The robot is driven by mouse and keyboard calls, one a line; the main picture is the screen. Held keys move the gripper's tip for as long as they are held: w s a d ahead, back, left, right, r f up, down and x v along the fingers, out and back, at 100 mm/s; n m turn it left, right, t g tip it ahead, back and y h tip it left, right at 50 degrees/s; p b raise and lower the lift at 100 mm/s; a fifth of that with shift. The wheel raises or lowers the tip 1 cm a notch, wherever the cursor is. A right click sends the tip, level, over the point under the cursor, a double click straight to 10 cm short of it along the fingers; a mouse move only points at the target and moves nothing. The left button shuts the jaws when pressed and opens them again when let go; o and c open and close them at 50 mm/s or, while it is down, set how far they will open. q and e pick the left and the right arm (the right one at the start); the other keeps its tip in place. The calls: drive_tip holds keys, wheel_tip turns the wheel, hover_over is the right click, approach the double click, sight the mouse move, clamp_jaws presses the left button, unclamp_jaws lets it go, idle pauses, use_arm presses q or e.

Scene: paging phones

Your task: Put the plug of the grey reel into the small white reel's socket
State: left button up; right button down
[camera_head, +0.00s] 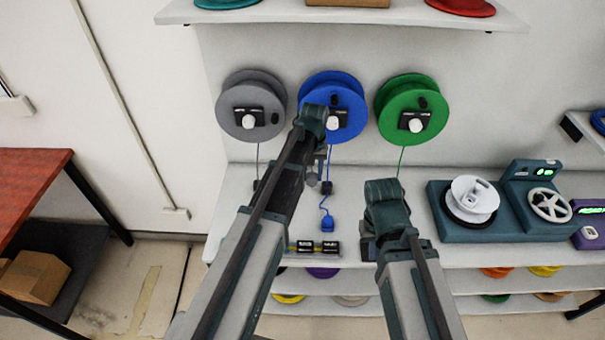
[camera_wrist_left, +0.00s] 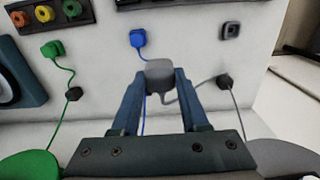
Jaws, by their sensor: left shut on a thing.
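The grey reel (camera_head: 250,105) hangs on the back wall at the left; its edge shows in the left wrist view (camera_wrist_left: 285,158). The grey plug (camera_wrist_left: 160,74) is between the fingers of my left gripper (camera_wrist_left: 160,88), which is shut on it above the bench. Its grey cord runs through a dark guide (camera_wrist_left: 225,82). In the head view my left gripper (camera_head: 325,178) is below the blue reel, and the plug is hard to make out. The small white reel (camera_head: 470,192) sits on a teal machine at the right. My right gripper (camera_head: 369,247) is mostly hidden by its arm.
The blue reel (camera_head: 345,97) and green reel (camera_head: 412,97) hang beside the grey one. The blue plug (camera_head: 327,225) lies on the bench; the green plug (camera_wrist_left: 53,49) shows in the wrist view. The teal machine (camera_head: 515,225) carries a handwheel (camera_head: 550,205). A shelf (camera_head: 340,14) crosses above.

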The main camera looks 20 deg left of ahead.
use_arm(q)
drive_tip(key=shift+d, duration=0.25)
drive_tip(key=w+d, duration=0.3)
drive_tip(key=d, duration=0.7)
drive_tip(key=w+d, duration=0.2)
drive_tip(key=d, duration=0.9)
drive_tip(key=shift+w+d, duration=0.15)
drive_tip(key=shift+w, duration=0.25)
